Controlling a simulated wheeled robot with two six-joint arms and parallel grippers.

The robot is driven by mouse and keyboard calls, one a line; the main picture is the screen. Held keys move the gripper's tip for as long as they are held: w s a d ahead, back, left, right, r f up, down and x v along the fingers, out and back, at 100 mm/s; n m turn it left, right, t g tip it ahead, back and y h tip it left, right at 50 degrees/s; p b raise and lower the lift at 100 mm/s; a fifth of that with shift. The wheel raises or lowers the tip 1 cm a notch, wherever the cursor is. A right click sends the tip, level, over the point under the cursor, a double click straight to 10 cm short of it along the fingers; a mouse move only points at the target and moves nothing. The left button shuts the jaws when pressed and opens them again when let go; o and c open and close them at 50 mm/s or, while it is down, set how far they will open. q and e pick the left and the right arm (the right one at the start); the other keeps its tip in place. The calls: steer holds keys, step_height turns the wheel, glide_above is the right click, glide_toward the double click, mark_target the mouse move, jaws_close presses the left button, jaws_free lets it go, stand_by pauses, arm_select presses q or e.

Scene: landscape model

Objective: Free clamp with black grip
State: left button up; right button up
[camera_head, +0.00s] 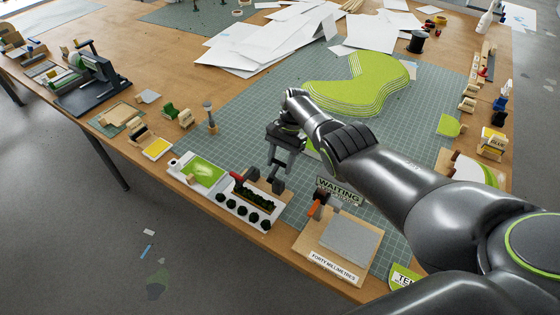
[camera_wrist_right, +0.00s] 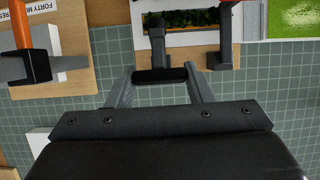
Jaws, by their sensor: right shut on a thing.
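My right gripper (camera_head: 283,160) is over the planter tray and shut on a black grip (camera_wrist_right: 160,76), which lies crosswise between its two fingers in the right wrist view. The clamp's dark body (camera_wrist_right: 157,34) runs from that grip toward the tray edge, and its dark block (camera_head: 278,187) shows below the gripper in the head view. Its lower jaw is hidden. A clamp with a red grip (camera_head: 237,177) sits beside it on the same tray. A clamp with an orange grip (camera_head: 315,208) is on the wooden board to the right. My left gripper is not in view.
The white planter tray (camera_head: 228,209) holds dark green bushes. A wooden board with a grey slab (camera_head: 349,238) lies close by at the front edge. Green layered contours (camera_head: 360,85) and white sheets (camera_head: 250,45) lie behind.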

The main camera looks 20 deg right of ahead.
steer(key=shift+d+f, duration=0.1)
steer(key=shift+d, duration=0.1)
stand_by(0.6)
steer(key=o, duration=1.1)
steer(key=shift+o, duration=1.4)
steer(key=shift+w+f, duration=0.1)
steer(key=shift+w, duration=0.05)
